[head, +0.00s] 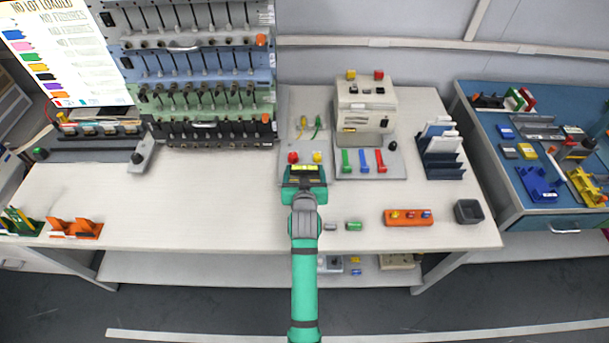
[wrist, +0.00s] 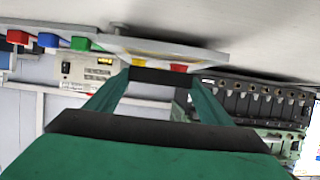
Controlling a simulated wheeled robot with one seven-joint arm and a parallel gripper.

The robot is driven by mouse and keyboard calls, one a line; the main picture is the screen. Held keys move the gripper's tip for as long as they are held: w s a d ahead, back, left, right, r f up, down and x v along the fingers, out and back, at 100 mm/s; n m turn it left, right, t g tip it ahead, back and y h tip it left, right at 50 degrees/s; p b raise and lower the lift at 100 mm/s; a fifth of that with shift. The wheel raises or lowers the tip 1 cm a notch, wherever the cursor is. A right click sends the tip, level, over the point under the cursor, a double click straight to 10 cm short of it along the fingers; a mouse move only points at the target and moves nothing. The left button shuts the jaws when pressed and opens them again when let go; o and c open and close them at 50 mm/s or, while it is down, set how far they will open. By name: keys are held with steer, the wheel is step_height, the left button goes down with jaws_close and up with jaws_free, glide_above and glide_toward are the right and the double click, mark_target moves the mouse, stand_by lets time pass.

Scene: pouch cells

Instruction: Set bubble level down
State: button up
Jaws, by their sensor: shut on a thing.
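My gripper (head: 304,178) is over the middle of the white bench, fingers pointing toward the back. It is shut on the bubble level (head: 304,168), a small bar with a yellow-green vial, held crosswise at the fingertips. In the wrist view a dark bar (wrist: 160,77), which looks like the level, spans between the green fingertips. The level is just in front of a red knob (head: 293,157) and a yellow knob (head: 317,157) on a grey panel. I cannot tell whether its underside touches anything.
A tester box (head: 366,105) with green, blue and red clips stands right of the panel. Small cylinders (head: 353,226), an orange block (head: 409,218) and a dark cup (head: 468,211) lie toward the front right. The bench left of my arm (head: 200,200) is clear.

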steer(key=shift+f, duration=0.85)
steer(key=shift+f, duration=0.2)
steer(key=o, duration=1.1)
steer(key=shift+r, duration=0.15)
